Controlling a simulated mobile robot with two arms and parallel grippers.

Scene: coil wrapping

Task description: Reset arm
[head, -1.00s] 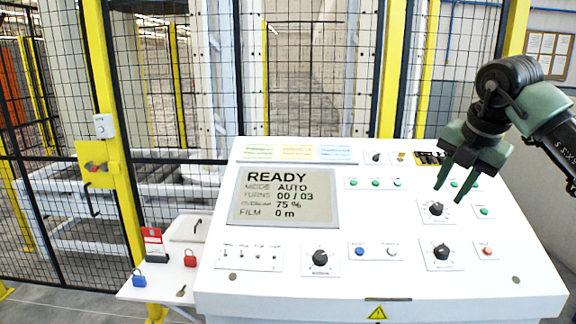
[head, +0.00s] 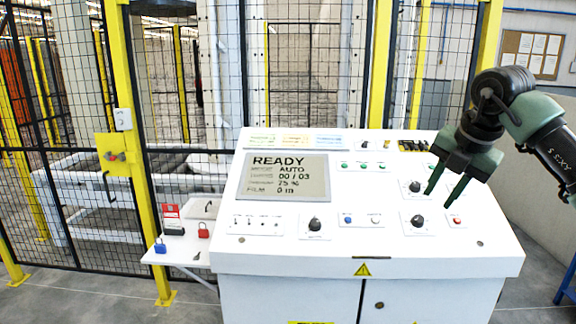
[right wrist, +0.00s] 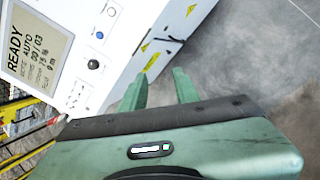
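My right gripper (head: 440,198) is in front of the right part of the white control console (head: 270,258). Its two green fingers are apart with nothing between them. In the right wrist view the open fingers (right wrist: 160,88) point toward the console's lower front and the grey floor. The console's screen (head: 285,178) reads READY, AUTO, 00 / 03, 75 % and 0 m. Black knobs (head: 417,221) and a red button (head: 455,221) lie near the gripper in the head view. My left gripper is not in view.
A side shelf (head: 190,250) at the console's left holds a blue padlock (head: 160,246), a red padlock (head: 203,231) and a red tag (head: 172,212). A mesh fence with yellow posts (head: 133,150) stands behind. Grey floor (head: 520,285) is open at the right.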

